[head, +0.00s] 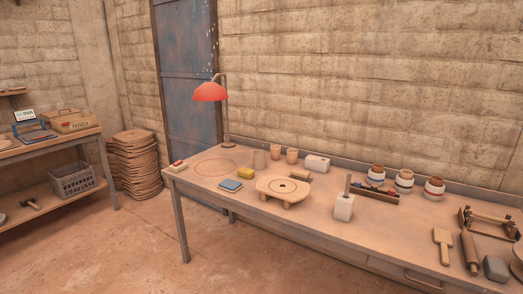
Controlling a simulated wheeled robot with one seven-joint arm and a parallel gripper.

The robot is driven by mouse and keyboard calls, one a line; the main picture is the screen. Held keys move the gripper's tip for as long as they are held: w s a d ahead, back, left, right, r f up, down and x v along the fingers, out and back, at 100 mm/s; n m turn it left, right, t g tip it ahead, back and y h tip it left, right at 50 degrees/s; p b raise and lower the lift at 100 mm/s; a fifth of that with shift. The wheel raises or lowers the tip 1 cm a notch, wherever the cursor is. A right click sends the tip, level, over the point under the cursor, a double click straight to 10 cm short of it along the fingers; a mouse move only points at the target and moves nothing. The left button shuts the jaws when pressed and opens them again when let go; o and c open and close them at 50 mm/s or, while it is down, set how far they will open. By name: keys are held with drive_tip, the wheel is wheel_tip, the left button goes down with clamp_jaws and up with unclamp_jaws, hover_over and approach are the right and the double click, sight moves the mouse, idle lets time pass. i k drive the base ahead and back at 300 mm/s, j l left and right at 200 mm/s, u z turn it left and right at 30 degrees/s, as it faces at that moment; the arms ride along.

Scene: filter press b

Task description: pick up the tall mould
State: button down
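No object is clearly marked as the tall mould. A white block (344,208) with an upright grey bar stands near the bench's front edge, right of a low round wooden stand (284,189) with a dark centre hole. I cannot tell for certain which of these is the mould. My gripper is not in view.
A red lamp (211,93) stands at the bench's back left. Several striped jars (404,181) and a wooden tool rack (374,195) stand right of centre. A paddle (443,242) and roller (470,252) lie at right. Open floor (150,248) lies in front of the bench.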

sight(344, 207)
drive_tip(key=i+j+z, duration=0.2)
drive_tip(key=i, duration=0.35)
drive_tip(key=i+j+z, duration=0.15)
drive_tip(key=i, duration=0.35)
drive_tip(key=i+j+z, duration=0.2)
drive_tip(key=i+j, duration=0.2)
drive_tip(key=i, duration=0.1)
